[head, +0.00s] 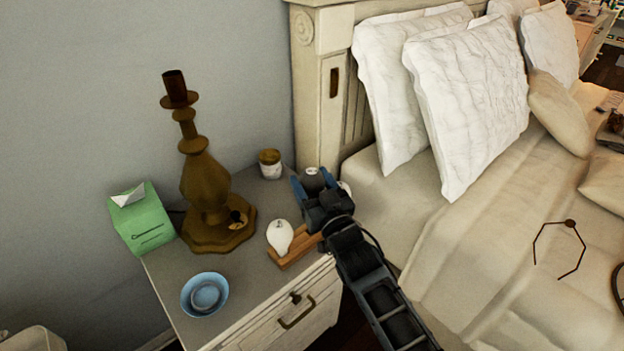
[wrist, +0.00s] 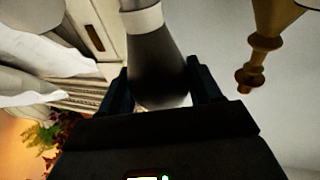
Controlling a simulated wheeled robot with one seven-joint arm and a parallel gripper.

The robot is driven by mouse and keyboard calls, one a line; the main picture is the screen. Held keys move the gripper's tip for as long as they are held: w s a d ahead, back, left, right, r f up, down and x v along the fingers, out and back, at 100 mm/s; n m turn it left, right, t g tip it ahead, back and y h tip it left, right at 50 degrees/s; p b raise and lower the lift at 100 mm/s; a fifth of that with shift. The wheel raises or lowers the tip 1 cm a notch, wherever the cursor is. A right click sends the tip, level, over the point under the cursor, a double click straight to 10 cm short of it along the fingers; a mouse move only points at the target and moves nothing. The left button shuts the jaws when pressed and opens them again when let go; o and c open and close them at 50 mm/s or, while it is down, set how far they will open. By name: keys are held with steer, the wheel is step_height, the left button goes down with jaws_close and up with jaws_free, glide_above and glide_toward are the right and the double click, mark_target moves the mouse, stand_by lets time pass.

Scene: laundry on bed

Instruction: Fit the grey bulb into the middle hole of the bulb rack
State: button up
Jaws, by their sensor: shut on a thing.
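My gripper (head: 313,187) is shut on the grey bulb (head: 314,180), held above the nightstand. The bulb's pale end faces up in the head view. In the wrist view the dark grey bulb (wrist: 158,70) with a white collar sits between the two fingers of my gripper (wrist: 160,90). The wooden bulb rack (head: 296,250) lies on the nightstand near its right edge, below and left of my gripper. A white bulb (head: 280,238) stands at its left end. Another white thing (head: 346,188) shows just behind my gripper, mostly hidden. The rack's middle hole is hidden.
On the nightstand (head: 245,325) stand a brown lamp base (head: 206,190), a green tissue box (head: 142,222), a blue bowl (head: 205,294) and a small jar (head: 270,164). The bed with pillows (head: 470,100) is to the right. Bare top lies between bowl and rack.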

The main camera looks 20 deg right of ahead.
steer(key=shift+f+b, duration=3.2)
steer(key=shift+f, duration=0.7)
steer(key=shift+f+b, duration=0.75)
steer(key=shift+f, duration=0.05)
steer(key=o, duration=1.1)
